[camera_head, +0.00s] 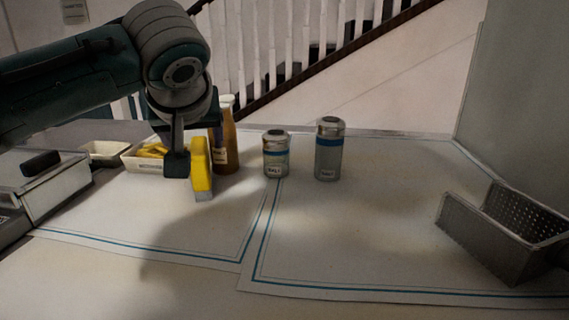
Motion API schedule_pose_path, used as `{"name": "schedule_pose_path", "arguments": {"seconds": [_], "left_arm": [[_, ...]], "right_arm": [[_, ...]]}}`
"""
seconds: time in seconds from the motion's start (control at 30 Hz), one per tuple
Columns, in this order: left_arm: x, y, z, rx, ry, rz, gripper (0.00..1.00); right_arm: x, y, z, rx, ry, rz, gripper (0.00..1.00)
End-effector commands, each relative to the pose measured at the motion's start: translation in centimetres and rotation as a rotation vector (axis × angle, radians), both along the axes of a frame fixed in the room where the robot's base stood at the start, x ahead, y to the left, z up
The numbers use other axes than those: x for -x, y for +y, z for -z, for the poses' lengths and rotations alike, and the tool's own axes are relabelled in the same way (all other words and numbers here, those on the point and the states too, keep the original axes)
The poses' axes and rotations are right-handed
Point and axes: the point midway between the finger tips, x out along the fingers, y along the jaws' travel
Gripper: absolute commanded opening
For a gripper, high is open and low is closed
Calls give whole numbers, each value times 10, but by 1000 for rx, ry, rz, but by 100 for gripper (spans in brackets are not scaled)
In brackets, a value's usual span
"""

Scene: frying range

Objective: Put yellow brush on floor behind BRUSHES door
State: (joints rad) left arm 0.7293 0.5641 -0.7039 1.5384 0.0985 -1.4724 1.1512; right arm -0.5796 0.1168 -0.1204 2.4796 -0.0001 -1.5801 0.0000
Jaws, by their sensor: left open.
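The yellow brush (202,168), with a grey lower end, stands upright on or just above the counter, left of centre. My left gripper (192,160) is over it from above and open, with one dark finger at the brush's left side. The other finger is partly hidden behind the brush, and I cannot tell whether either finger touches it. No BRUSHES door shows in this view. My right gripper is not in view.
A brown bottle (226,140) stands close behind the brush. Two shakers (276,156) (328,150) stand right of it. A labelled tray (141,164) with yellow items lies at left. A metal basket (500,236) sits at right. The front counter is clear.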

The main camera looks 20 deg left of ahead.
Motion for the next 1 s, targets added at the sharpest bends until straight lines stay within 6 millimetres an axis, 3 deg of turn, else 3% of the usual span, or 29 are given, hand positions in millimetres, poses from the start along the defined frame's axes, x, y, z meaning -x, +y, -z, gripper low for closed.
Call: {"name": "schedule_pose_path", "arguments": {"seconds": [0.33,0.67,1.0], "left_arm": [[-26,18,29,1,2,0,73],[-30,21,32,1,0,2,73],[-30,21,32,1,0,2,37]], "right_arm": [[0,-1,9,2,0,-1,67],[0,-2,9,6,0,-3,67],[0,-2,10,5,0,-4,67]]}}
